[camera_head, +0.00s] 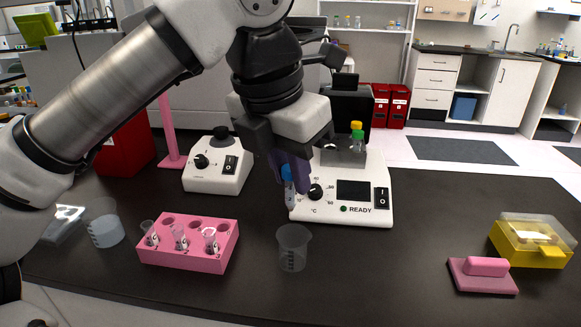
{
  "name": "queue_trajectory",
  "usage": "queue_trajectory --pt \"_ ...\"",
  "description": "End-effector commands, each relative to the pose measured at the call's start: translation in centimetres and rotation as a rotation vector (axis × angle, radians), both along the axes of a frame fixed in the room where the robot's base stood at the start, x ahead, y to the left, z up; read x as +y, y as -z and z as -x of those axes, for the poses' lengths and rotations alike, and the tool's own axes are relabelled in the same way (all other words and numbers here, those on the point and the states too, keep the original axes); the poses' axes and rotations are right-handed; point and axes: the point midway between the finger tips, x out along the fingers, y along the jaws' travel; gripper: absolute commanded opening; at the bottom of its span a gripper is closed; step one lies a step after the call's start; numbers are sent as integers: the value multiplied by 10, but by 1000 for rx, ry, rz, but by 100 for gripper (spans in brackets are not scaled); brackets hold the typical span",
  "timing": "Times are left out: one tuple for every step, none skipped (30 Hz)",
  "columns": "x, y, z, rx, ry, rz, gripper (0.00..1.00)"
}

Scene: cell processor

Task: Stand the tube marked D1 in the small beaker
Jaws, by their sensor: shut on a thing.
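My gripper (291,172) is shut on a tube with a blue cap (289,192), held upright above the bench. The marking on this tube is too small to read. A clear empty beaker (293,250) stands on the bench below and slightly in front of the held tube, apart from it. The gripper hides part of the tube's upper end. A pink rack (185,256) to the left holds several clear tubes with small labels.
Another beaker (107,232) stands left of the rack. A white mixer (217,172) stands left. A yellow box (528,250) and pink block (483,276) lie right; the bench between is clear.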

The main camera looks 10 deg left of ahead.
Motion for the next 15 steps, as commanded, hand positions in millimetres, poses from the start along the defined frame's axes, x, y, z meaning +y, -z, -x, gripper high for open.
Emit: queue_trajectory --pt "0 0 0 0 0 0 0" --pt "0 1 0 0 0 0 0" --pt "0 2 0 0 0 0 0" --pt "0 3 0 0 0 0 0" --pt "0 4 0 0 0 0 0" --pt "0 6 0 0 0 0 0" --pt "0 7 0 0 0 0 0" --pt "0 9 0 0 0 0 0" --pt "0 11 0 0 0 0 0" --pt "0 13 0 0 0 0 0" --pt "0 14 0 0 0 0 0" --pt "0 16 0 0 0 0 0" --pt "0 18 0 0 0 0 0" --pt "0 19 0 0 0 0 0" --pt "0 21 0 0 0 0 0"
